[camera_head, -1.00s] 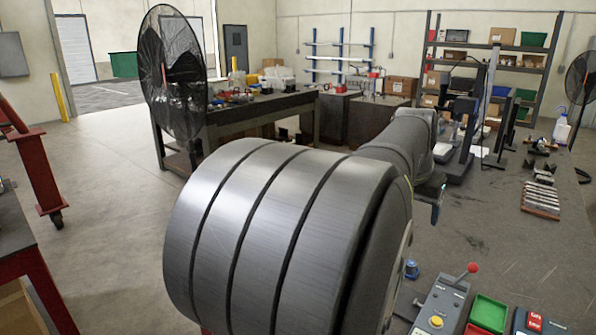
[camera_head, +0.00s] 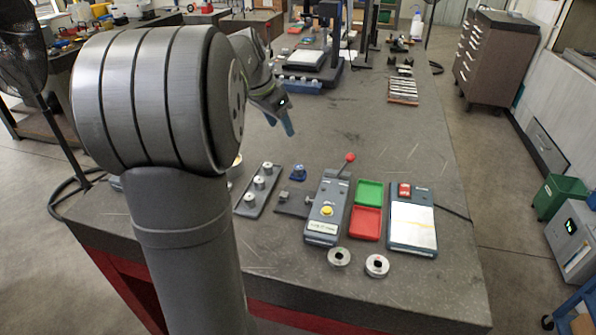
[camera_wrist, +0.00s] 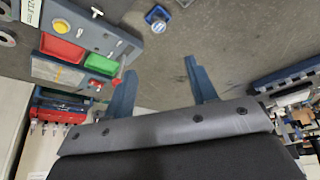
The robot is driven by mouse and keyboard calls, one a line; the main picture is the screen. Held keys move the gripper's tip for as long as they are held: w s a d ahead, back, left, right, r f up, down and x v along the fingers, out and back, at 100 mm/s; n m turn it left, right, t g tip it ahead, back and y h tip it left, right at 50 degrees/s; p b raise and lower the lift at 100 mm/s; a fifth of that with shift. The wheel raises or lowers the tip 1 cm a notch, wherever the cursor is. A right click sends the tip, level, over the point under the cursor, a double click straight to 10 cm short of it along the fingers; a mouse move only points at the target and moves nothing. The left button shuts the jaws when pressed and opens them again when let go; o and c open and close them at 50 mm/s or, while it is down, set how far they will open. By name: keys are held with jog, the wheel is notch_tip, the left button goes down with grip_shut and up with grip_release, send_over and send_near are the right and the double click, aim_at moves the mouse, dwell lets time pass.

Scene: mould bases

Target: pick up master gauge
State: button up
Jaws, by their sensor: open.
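None of the parts is labelled clearly enough for me to tell for certain which is the master gauge. A small blue part (camera_head: 298,173) stands on the bench left of the control box, and it also shows at the top of the wrist view (camera_wrist: 157,17). Two steel rings (camera_head: 339,257) (camera_head: 377,265) lie near the bench's front edge. A dark plate with several metal cylinders (camera_head: 259,184) lies left of the blue part. My gripper (camera_wrist: 160,65) is open and empty, its blue fingers apart. In the head view it hangs above the bench, behind the blue part.
The control box (camera_head: 327,208) with a red-knobbed lever stands beside a green tray (camera_head: 369,193) and a red tray (camera_head: 365,222). A device with a white sheet (camera_head: 412,228) is to their right. A stand (camera_head: 312,70) is at the back. The mid-bench is largely clear.

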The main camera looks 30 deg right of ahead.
send_over(297, 167)
jog(key=a, duration=0.2)
jog(key=f, duration=1.1)
jog(key=shift+s+d+f, duration=0.2)
jog(key=shift+d, duration=0.05)
jog(key=shift+a+x, duration=0.15)
jog(key=shift+x, duration=1.2)
jog(key=shift+a+x, duration=0.2)
jog(key=shift+x, duration=1.1)
jog(key=shift+s+f, duration=0.15)
jog(key=shift+c, duration=0.4)
grip_shut()
